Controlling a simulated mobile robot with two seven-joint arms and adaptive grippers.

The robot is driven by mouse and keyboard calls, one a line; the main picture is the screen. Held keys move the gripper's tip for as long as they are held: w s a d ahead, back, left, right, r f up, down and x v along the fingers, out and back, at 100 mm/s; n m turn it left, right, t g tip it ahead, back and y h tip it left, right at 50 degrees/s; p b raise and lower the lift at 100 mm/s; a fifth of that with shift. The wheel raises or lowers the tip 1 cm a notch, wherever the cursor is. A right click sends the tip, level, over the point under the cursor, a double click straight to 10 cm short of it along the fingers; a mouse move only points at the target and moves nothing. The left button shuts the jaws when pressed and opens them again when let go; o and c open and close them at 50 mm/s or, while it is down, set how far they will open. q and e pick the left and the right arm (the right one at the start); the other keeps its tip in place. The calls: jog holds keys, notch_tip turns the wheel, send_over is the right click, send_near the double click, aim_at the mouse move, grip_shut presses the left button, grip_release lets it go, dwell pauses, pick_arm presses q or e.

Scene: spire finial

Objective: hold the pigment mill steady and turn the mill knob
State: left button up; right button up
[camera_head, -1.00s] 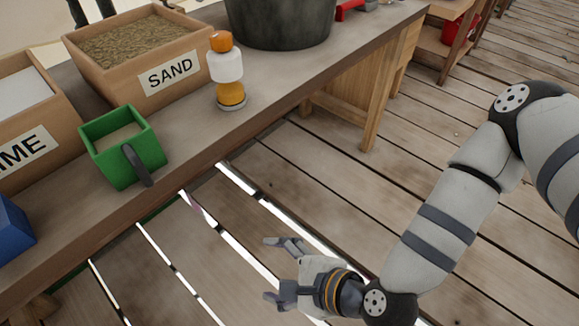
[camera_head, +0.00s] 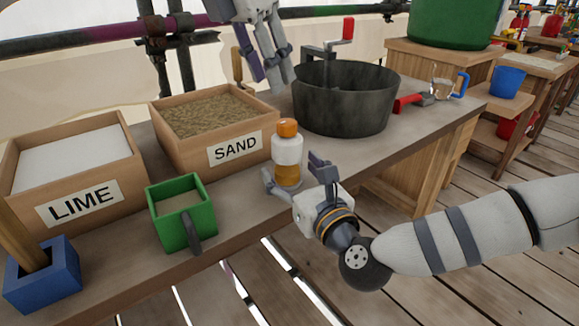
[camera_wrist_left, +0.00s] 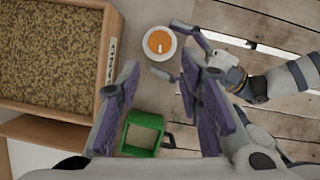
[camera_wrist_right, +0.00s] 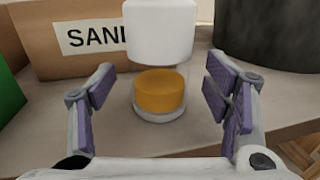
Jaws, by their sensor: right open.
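The pigment mill (camera_head: 289,151) stands upright near the bench's front edge, with a white body, an amber lower part and a grey base. Its orange mill knob (camera_head: 288,128) is on top and shows from above in the left wrist view (camera_wrist_left: 159,42). My right gripper (camera_head: 295,173) is open at the mill's front, low down. In the right wrist view the amber part (camera_wrist_right: 160,90) lies between its spread fingers, apart from both; the knob is out of that view. My left gripper (camera_head: 271,78) is open and empty, pointing down above and behind the mill.
The bench holds a SAND box (camera_head: 235,149), a LIME box (camera_head: 82,203), a green container (camera_head: 181,213) and a blue block (camera_head: 42,288). A dark tub (camera_head: 343,105) with a red-handled crank stands right of the mill. Bare bench top surrounds the mill's base.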

aim_at(286, 121)
jog(key=shift+x, duration=1.2)
jog(key=c, duration=1.3)
pick_arm(q)
jog(key=o, duration=0.3)
pick_arm(e)
jog(key=shift+c, duration=0.2)
pick_arm(q)
jog(key=shift+o, duration=0.4)
jog(key=n, duration=0.2)
jog(key=s+d+r+n+y, duration=0.1)
jog(key=n, duration=0.1)
jog(key=s+d+n+t+y, duration=0.1)
jog(key=n, duration=0.1)
jog(key=shift+d+r+n, duration=0.25)
jog(key=shift+n, duration=0.05)
jog(key=w+f, duration=0.1)
jog(key=f, duration=0.2)
jog(key=w+f+n, duration=0.1)
jog(key=w+f, duration=0.1)
jog(key=f, duration=0.2)
jog(key=w+f+n, duration=0.1)
jog(key=f, duration=0.2)
jog(key=shift+w+d+f+t+y, duration=0.2)
jog(key=shift+f+t+y, duration=0.05)
jog(key=shift+t+y, duration=0.15)
jog(key=shift+c, duration=0.6)
jog(key=c, duration=1)
